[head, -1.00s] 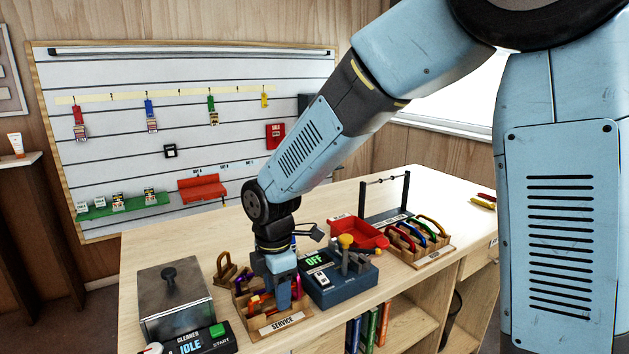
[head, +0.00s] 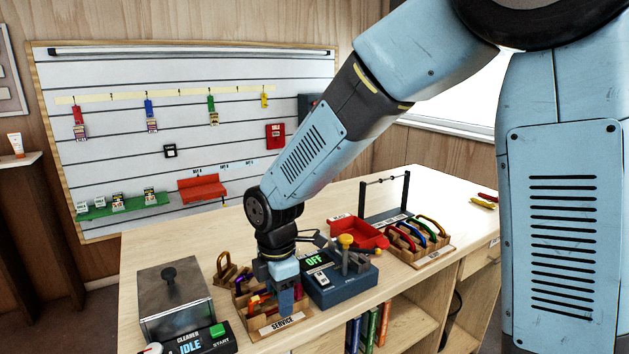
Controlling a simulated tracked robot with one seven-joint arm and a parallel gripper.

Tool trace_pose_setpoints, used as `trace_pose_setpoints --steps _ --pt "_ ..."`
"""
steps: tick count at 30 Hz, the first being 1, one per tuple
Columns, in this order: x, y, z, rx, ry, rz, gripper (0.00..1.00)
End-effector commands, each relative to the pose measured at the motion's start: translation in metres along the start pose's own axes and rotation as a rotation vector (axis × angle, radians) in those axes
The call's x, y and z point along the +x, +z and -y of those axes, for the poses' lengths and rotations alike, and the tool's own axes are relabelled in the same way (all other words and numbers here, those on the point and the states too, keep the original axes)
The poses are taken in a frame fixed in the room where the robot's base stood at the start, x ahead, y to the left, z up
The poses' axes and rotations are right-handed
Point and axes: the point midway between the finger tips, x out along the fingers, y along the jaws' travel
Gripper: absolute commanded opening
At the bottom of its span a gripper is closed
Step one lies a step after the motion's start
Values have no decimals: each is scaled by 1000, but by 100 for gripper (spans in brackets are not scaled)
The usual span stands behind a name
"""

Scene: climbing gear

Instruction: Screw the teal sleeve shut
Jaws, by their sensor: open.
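I cannot make out a teal sleeve; my gripper and wrist hide much of the wooden SERVICE tray (head: 283,324). In the tray, orange-red (head: 254,302) and purple (head: 240,292) pieces show beside the fingers. My gripper (head: 287,306) is open and points down into the tray's right part. Whether anything stands between its fingers is hidden.
Right of the tray stands a dark blue device (head: 342,286) reading OFF, with a yellow knob. Beyond are a red bin (head: 359,233) and a rack of coloured carabiners (head: 418,236). At left are a metal box (head: 176,303) and the cleaner panel (head: 192,342).

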Motion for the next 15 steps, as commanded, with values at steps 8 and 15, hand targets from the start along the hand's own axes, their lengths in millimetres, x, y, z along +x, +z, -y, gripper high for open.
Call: trace_pose_setpoints --steps 8,15 --pt "0 0 5 0 0 0 47" --pt "0 0 6 0 -1 0 47"
